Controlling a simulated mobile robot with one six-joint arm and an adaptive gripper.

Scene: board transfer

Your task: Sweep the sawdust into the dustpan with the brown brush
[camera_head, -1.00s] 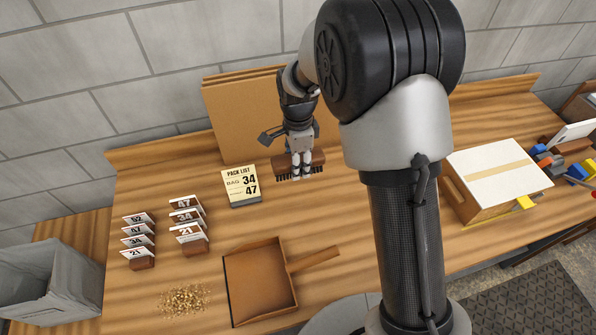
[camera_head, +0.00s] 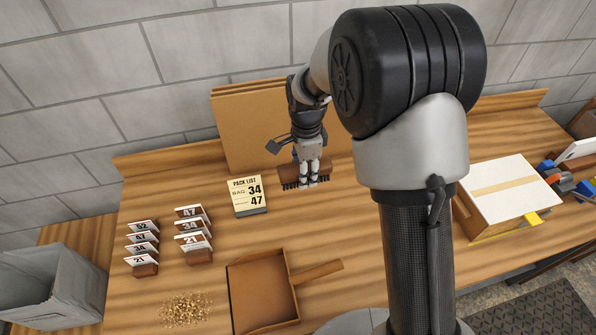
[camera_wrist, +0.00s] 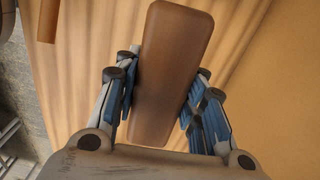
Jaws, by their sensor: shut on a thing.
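The sawdust (camera_head: 186,309) lies in a loose pile on the table at the lower left in the head view. The dustpan (camera_head: 262,294), brown with raised walls and a handle pointing right, lies flat just right of the pile. Nothing shows inside it. My gripper (camera_head: 309,182) is shut on the brown brush (camera_head: 292,176), behind the dustpan near the back of the table. The brush's dark bristles point down; I cannot tell whether they touch the table. In the wrist view the brush's brown back (camera_wrist: 172,75) sits between the two fingers.
A pack list card (camera_head: 247,195) stands left of the brush. Several numbered cards in brown holders (camera_head: 194,240) stand left of the dustpan. Brown boards (camera_head: 245,130) lean at the back wall. A grey bin (camera_head: 50,290) is at far left, a white-topped box (camera_head: 505,188) at right.

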